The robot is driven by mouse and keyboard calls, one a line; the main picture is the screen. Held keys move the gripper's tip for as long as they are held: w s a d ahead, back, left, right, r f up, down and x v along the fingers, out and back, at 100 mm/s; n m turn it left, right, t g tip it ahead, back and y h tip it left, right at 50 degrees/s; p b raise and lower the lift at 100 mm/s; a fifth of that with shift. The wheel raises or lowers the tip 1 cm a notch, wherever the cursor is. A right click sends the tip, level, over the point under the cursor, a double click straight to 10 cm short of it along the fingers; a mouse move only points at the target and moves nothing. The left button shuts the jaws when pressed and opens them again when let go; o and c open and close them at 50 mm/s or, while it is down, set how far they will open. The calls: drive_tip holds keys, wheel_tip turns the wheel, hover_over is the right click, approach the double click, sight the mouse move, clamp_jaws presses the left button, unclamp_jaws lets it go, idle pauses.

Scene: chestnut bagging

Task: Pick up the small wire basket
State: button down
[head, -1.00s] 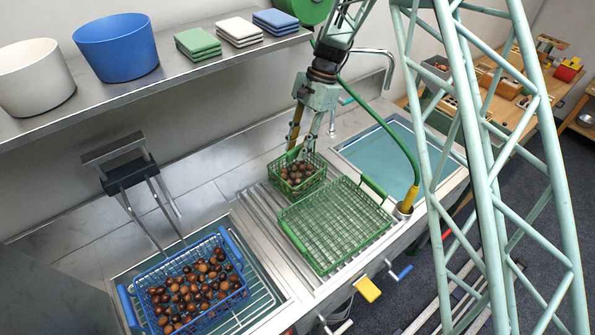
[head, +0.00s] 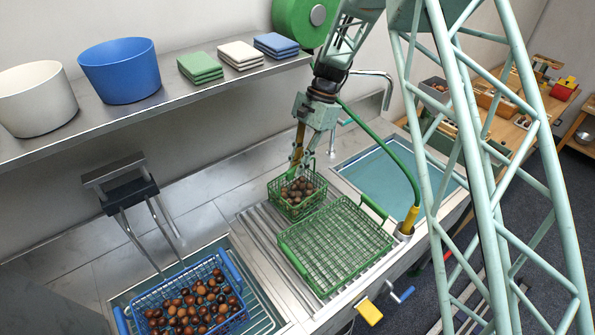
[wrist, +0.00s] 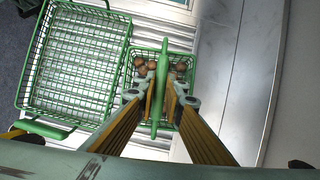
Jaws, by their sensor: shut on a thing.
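The small green wire basket (head: 283,207) holds several brown chestnuts and stands on the ribbed steel drainboard beside the large green basket. I cannot see clear space under it. My gripper (head: 298,167) is above it, pointing down. In the wrist view, the small basket (wrist: 132,73) lies between and beyond my fingers. My gripper (wrist: 160,97) is shut on its green upright handle (wrist: 161,75), with one finger on each side. The fingers hide part of the basket and its chestnuts.
The empty large green wire basket (head: 337,246) is close beside the small one. A blue wire basket (head: 228,267) of chestnuts sits over the left sink. A teal basin (head: 385,160) lies to the right. A shelf (head: 190,103) with tubs and folded cloths hangs behind.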

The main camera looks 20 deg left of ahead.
drive_tip(key=shift+r, duration=4.6)
drive_tip(key=shift+w+d, duration=0.1)
